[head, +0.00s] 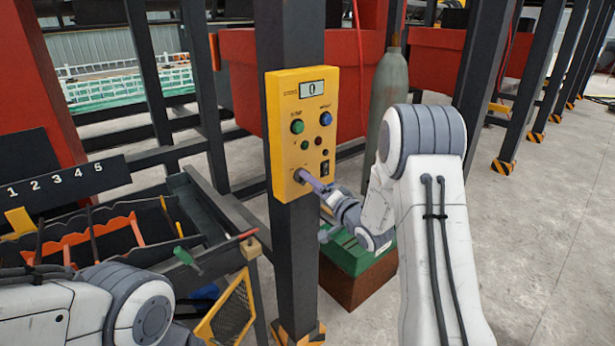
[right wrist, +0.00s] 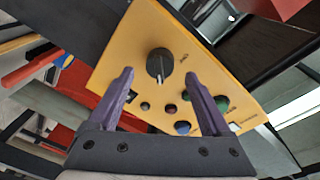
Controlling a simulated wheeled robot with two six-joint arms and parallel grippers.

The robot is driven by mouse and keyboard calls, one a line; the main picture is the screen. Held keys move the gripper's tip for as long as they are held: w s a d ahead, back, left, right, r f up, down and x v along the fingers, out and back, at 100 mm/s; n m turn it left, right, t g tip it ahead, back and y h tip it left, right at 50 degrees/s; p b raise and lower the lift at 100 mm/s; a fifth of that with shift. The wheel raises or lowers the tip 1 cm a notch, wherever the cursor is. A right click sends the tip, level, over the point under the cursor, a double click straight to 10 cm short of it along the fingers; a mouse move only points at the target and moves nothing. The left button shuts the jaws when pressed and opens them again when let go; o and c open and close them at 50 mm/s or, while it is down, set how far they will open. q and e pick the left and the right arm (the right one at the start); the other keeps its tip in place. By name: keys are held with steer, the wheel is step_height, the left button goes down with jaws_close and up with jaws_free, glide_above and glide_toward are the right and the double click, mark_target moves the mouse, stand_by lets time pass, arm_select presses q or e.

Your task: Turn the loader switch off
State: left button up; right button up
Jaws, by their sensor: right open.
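The yellow control panel (head: 283,128) is fixed to a dark post, with a display reading 0, coloured buttons and a small black rocker (head: 324,168) at lower right. In the right wrist view, a black rotary knob (right wrist: 157,62) with a white pointer mark sits on the panel (right wrist: 133,38); its label is too small to read. My right gripper (head: 307,178) is at the panel's lower left. In the wrist view its purple fingers (right wrist: 160,78) are open, one on each side of the knob; contact cannot be told. My left gripper is out of view.
A grey gas cylinder (head: 388,82) stands behind the panel post. A green-topped box (head: 352,258) is on the floor below. A bin rack (head: 75,236) with coloured tools is at left, near my left arm. Open concrete floor lies to the right.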

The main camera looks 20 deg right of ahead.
steer(key=shift+p+x, duration=0.3)
steer(key=shift+x, duration=1.35)
steer(key=shift+c, duration=0.3)
jaws_close()
steer(key=shift+d+f+n+t+y+b, duration=0.1)
steer(key=shift+n+y+b, duration=0.25)
steer(key=shift+n+b, duration=3.1)
steer(key=shift+f+n+t+y+b, duration=0.1)
steer(key=shift+n+y+b, duration=0.3)
steer(key=shift+n+b, duration=3.05)
steer(key=shift+d+f+n+t+y+b, duration=0.1)
steer(key=shift+n+y+b, duration=0.25)
steer(key=shift+n+b, duration=3.1)
steer(key=shift+r+m+b, duration=0.1)
steer(key=shift+m+b, duration=0.55)
steer(key=shift+b, duration=0.05)
steer(key=shift+o, duration=0.3)
jaws_free()
